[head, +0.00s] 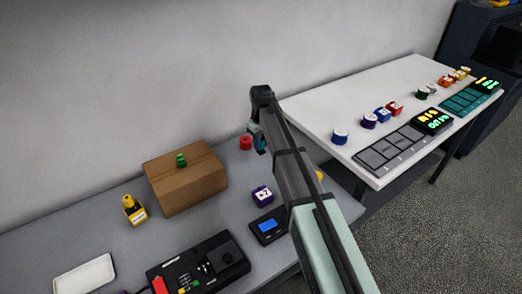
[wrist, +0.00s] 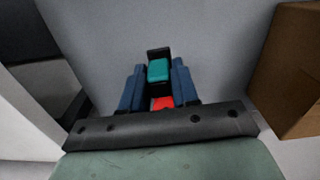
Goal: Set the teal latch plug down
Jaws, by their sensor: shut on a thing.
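My gripper (wrist: 158,78) is shut on the teal latch plug (wrist: 158,70), whose teal body and black end show between the two blue fingers in the wrist view. In the head view my gripper (head: 260,143) hangs over the back right of the grey table (head: 230,228), close to a red piece (head: 246,142). The plug is mostly hidden there by my arm and fingers. The red piece (wrist: 162,103) also shows between the fingers in the wrist view. I cannot tell whether the plug touches the red piece or the table.
A cardboard box (head: 190,180) with a green piece (head: 181,160) on top stands left of my gripper. A white table (head: 330,105) with several plugs is at right.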

